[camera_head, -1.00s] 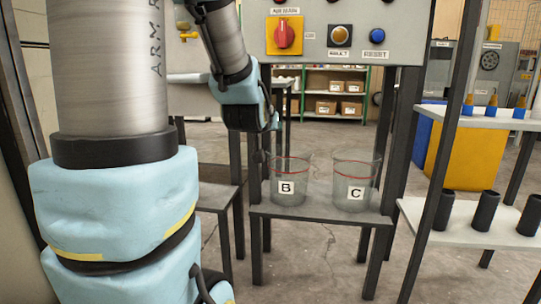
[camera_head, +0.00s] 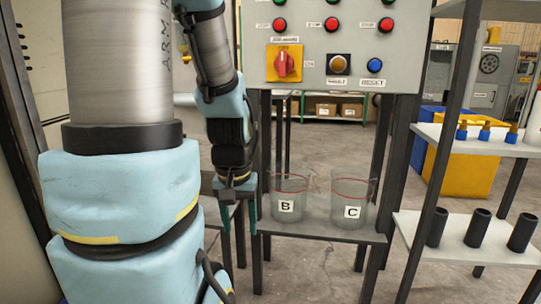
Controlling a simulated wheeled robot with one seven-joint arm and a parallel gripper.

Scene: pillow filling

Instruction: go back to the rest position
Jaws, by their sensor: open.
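My gripper (camera_head: 237,205) hangs at the end of my arm, left of beaker B, with its fingers pointing down. Its two greenish fingers are apart and nothing shows between them. The clear beaker B (camera_head: 289,190) and the clear beaker C (camera_head: 350,200) stand upright on a grey shelf (camera_head: 318,226) below the control panel. Each has a white letter label and a red line near its rim. The gripper is beside the shelf's left end; whether it touches anything there I cannot tell.
The control panel (camera_head: 345,35) with buttons and a red rotary switch (camera_head: 283,63) hangs above the beakers. At right, a rack holds several black cylinders (camera_head: 480,228) below and several brass fittings (camera_head: 485,132) above. Dark posts stand between them.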

